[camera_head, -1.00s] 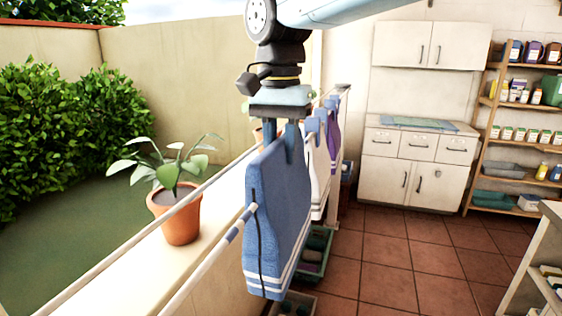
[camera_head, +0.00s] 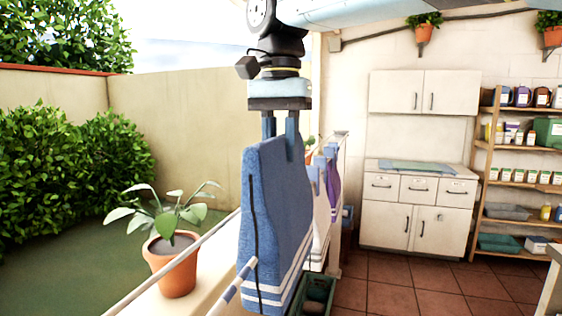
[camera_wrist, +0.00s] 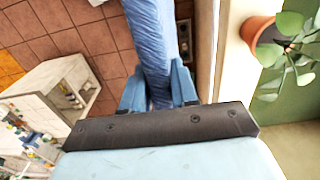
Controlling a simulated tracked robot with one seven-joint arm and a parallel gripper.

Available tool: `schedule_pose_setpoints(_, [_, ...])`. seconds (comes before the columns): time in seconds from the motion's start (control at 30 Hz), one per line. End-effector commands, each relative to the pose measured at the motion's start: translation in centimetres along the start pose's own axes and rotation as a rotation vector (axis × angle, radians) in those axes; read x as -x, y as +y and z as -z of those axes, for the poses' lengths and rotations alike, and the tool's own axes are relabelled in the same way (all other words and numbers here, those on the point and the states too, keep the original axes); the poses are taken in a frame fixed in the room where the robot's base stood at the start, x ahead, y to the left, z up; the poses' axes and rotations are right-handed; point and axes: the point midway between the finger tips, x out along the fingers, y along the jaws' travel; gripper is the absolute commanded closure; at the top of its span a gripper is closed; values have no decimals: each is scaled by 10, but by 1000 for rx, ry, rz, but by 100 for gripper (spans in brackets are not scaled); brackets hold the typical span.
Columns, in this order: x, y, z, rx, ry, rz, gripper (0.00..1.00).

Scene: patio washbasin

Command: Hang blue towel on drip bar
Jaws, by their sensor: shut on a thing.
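The blue towel (camera_head: 270,215) hangs down from my gripper (camera_head: 281,133), with white stripes near its lower edge. My gripper is shut on its top edge. In the wrist view the towel (camera_wrist: 152,40) lies between the two blue fingers of my gripper (camera_wrist: 158,88). The drip bar (camera_head: 232,287), a pale rail with a blue-striped part, runs up to the towel's lower left side. The towel covers what lies behind it, and I cannot tell whether it touches the bar.
White and purple towels (camera_head: 333,185) hang with blue clips behind the blue towel. A potted plant (camera_head: 174,262) stands on the ledge at left. A green crate (camera_head: 318,292) is on the floor below. White cabinets (camera_head: 415,215) and a shelf stand farther back.

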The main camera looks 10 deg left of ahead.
Motion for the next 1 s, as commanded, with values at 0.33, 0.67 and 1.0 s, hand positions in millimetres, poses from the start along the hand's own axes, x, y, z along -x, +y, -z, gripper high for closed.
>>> schedule_pose_setpoints(0.33, [34, 0, 1, -1, 0, 1, 100])
schedule_pose_setpoints(0.67, [66, 1, 1, -1, 1, 2, 100])
schedule_pose_setpoints(1.0, [98, 1, 0, 1, 0, 1, 100])
